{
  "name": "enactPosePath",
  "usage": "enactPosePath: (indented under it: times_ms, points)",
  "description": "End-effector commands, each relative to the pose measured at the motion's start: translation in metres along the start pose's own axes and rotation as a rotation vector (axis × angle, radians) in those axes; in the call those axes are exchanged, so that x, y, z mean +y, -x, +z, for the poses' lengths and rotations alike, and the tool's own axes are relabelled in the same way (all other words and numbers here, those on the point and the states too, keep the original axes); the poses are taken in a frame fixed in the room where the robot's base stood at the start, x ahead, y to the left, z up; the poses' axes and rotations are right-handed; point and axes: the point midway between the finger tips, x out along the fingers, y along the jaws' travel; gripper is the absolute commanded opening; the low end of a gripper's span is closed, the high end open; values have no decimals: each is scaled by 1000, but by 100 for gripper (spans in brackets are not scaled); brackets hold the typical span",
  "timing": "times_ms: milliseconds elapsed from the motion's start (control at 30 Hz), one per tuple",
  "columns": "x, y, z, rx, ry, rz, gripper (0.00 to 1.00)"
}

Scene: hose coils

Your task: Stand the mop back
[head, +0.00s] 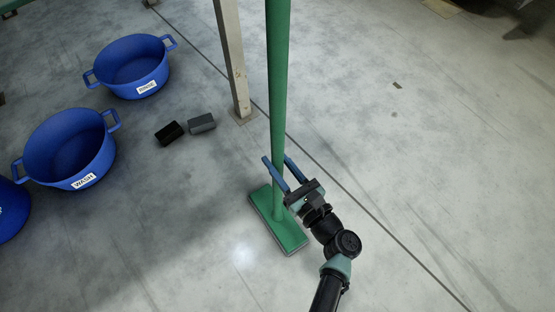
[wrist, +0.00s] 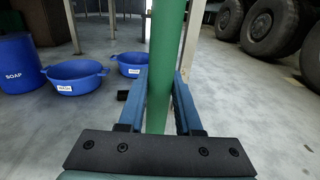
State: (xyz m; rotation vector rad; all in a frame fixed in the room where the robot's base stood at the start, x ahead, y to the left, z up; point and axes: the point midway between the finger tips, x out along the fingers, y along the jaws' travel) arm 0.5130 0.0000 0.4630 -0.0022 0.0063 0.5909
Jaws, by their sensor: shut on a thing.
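The mop has a tall green handle (head: 278,90) and a flat green rectangular head (head: 285,236). In the head view the mop stands upright with its head low over or on the floor; I cannot tell whether it touches. My gripper (head: 278,172) is shut on the lower part of the handle, one blue finger on each side. In the wrist view the handle (wrist: 165,60) runs up between the two fingers (wrist: 158,88). The mop head is out of sight in the wrist view.
A beige post (head: 232,60) stands just behind the mop. A blue WASH tub (head: 70,150), a blue RINSE tub (head: 133,65) and two dark blocks (head: 170,132) (head: 202,123) are on the left. The wrist view shows a SOAP bucket (wrist: 18,62) and large wheels (wrist: 265,25). Floor at right is clear.

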Motion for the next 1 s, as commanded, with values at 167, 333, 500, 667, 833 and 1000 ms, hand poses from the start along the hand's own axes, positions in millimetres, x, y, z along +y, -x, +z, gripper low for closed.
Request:
enactPosePath:
  times_ms: [167,333,500,667,833,1000]
  points:
    - [-1,0,2,-5,3,0,0]
    - [0,0,1,-4,2,0,44]
    - [0,0,0,-2,1,0,68]
    - [0,0,-1,0,0,0,68]
    - [1,1,-4,6,-2,0,68]
    - [1,0,-2,3,-1,0,68]
